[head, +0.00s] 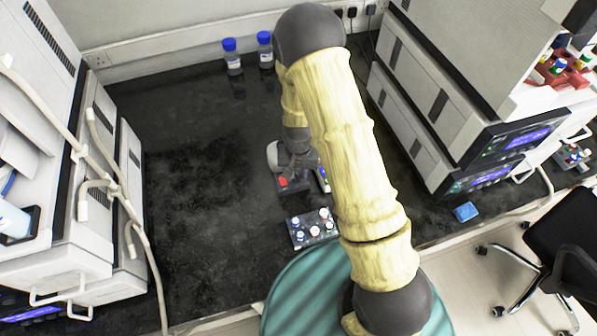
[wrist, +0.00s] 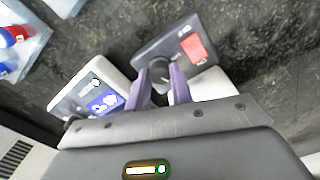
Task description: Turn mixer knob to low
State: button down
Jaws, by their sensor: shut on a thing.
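The mixer has a dark front panel (wrist: 165,47) with a red switch (wrist: 193,47) and a round dark knob (wrist: 159,67). In the head view its red switch (head: 283,182) shows just below my gripper. My gripper (wrist: 162,76), with two purple-grey fingers, is shut on the knob, one finger on each side. The fingers hide part of the knob, and I cannot read its setting. In the head view the wrist and arm cover most of the mixer.
A white device with a blue display (wrist: 103,101) stands close beside the mixer. A vial rack (head: 313,229) sits in front of it. Two blue-capped bottles (head: 232,57) stand at the back. Instrument stacks flank the dark bench (head: 190,170), whose left-middle is clear.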

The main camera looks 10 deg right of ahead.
aim_at(299, 174)
jog(key=n, duration=0.3)
jog(key=shift+n, duration=0.4)
jog(key=n+b, duration=0.1)
jog(key=n, duration=0.2)
jog(key=shift+n, duration=0.3)
jog(key=n, duration=0.6)
jog(key=c, duration=1.2)
grip_release()
jog(key=shift+c, duration=0.2)
jog(key=shift+r, duration=0.1)
notch_tip(299, 174, up, 17)
jog(key=shift+r, duration=0.1)
